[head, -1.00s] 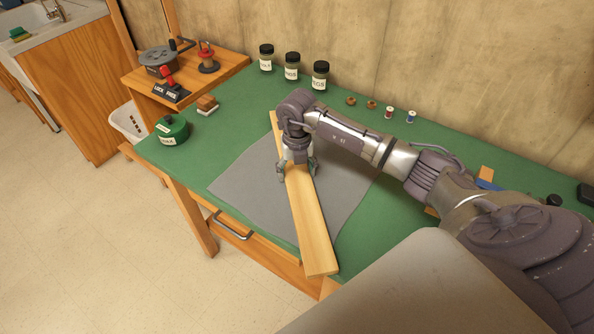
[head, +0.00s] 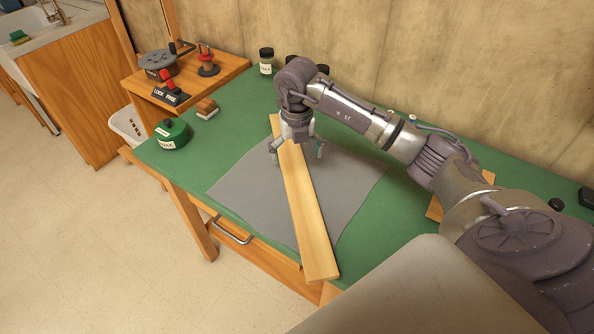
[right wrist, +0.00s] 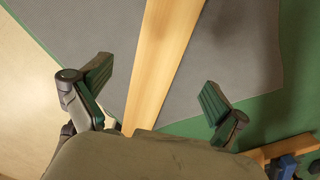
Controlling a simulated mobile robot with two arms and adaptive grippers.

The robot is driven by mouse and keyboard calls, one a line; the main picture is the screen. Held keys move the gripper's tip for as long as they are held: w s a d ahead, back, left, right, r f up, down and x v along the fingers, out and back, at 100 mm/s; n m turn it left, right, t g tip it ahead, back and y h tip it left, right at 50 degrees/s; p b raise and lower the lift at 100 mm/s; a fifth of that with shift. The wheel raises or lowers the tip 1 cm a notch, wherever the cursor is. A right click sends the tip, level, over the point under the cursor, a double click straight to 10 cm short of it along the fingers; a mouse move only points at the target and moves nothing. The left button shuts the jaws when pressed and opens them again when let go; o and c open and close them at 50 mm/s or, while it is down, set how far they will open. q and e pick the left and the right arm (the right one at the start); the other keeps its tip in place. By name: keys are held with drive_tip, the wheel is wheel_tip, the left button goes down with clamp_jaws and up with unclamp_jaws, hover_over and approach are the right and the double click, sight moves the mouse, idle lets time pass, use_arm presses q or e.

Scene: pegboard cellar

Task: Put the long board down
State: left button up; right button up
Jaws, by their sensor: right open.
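The long board (head: 306,219) is a pale wooden plank lying across the grey mat (head: 247,178) on the green bench top. Its near end reaches past the bench's front edge. My right gripper (head: 296,155) is open above the far part of the board, with one finger on each side and apart from it. In the right wrist view the board (right wrist: 158,65) runs between the two spread fingers (right wrist: 155,92), with clear space on both sides. My left gripper is not in view.
A wooden shelf with tools (head: 213,75) is at the back left. A jar (head: 266,61) stands by the wall. My arm hides other items.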

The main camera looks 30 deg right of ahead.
drive_tip(key=shift+r, duration=2.4)
drive_tip(key=shift+f, duration=0.1)
